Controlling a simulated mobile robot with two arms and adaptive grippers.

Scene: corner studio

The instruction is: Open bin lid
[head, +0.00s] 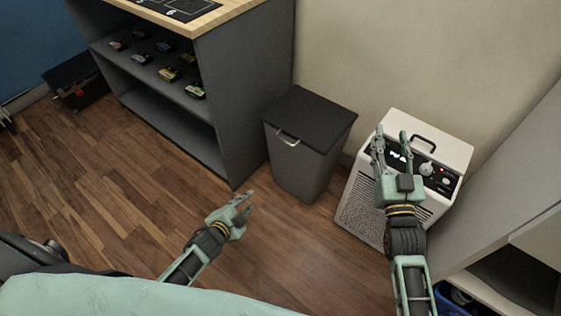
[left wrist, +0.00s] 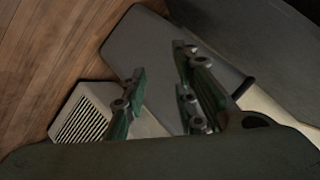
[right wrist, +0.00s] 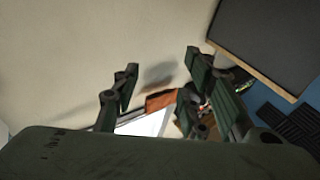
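A grey bin (head: 303,165) stands on the wood floor against the cabinet's side. Its dark lid (head: 312,119) is shut, with a light metal handle (head: 288,139) at the lid's front edge. My left gripper (head: 248,204) is open and empty, low in front of the bin and apart from it. In the left wrist view the bin's grey side (left wrist: 155,55) shows beyond the open fingers. My right gripper (head: 392,143) is open and empty, in front of the white heater-like unit in the picture, right of the bin.
The white unit (head: 450,150) with a top handle and knobs stands right of the bin. A grey cabinet (head: 245,95) with a shelf of small toy cars (head: 168,74) stands left. A pale cabinet (head: 520,190) is at far right. Floor (head: 110,190) is clear at left.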

